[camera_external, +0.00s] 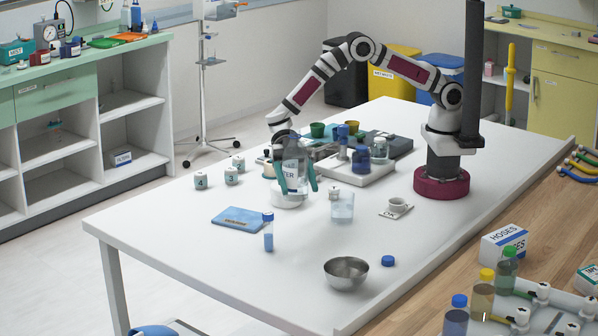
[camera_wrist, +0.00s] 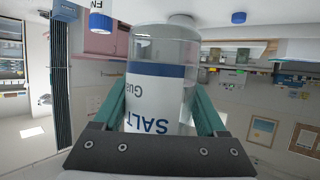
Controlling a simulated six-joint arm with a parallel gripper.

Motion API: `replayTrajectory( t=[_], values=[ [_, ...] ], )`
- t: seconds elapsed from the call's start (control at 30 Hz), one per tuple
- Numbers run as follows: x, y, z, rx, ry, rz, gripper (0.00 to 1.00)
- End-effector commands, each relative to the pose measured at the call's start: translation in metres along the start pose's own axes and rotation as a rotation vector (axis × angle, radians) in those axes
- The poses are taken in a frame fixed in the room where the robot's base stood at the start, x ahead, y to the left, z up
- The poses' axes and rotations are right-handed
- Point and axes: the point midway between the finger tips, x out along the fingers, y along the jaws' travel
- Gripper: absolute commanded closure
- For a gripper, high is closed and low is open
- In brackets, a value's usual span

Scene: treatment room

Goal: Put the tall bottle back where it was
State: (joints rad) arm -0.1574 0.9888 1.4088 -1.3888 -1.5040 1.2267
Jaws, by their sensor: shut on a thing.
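My gripper (camera_external: 297,190) is shut on a clear bottle (camera_external: 291,165) with a white, blue-banded label, and its teal fingers lie on either side of it. In the wrist view this bottle (camera_wrist: 162,75) fills the middle and its label reads upside down, with "SALT" visible. The bottle looks upright in the external view. A round white shape (camera_external: 286,201) shows just below it; I cannot tell whether it is a stand or part of the bottle, or whether the bottle touches the table (camera_external: 190,255).
A clear beaker (camera_external: 342,208) stands close right of the gripper. A blue-capped vial (camera_external: 268,235), blue booklet (camera_external: 237,218), steel bowl (camera_external: 347,273) and loose blue cap (camera_external: 388,261) lie nearer. A light tray (camera_external: 347,178) with bottles is behind right. The left front tabletop is clear.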

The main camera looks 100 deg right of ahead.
Motion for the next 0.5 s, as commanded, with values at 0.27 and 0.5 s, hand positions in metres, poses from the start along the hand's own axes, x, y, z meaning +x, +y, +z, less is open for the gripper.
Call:
replayTrajectory(
  t=[0.27, 0.5],
  values=[
    [0.064, 0.040, -0.043, 0.108, -0.002, 0.256, 0.96],
    [0.105, 0.054, -0.053, 0.201, -0.006, 0.469, 0.96]
  ],
)
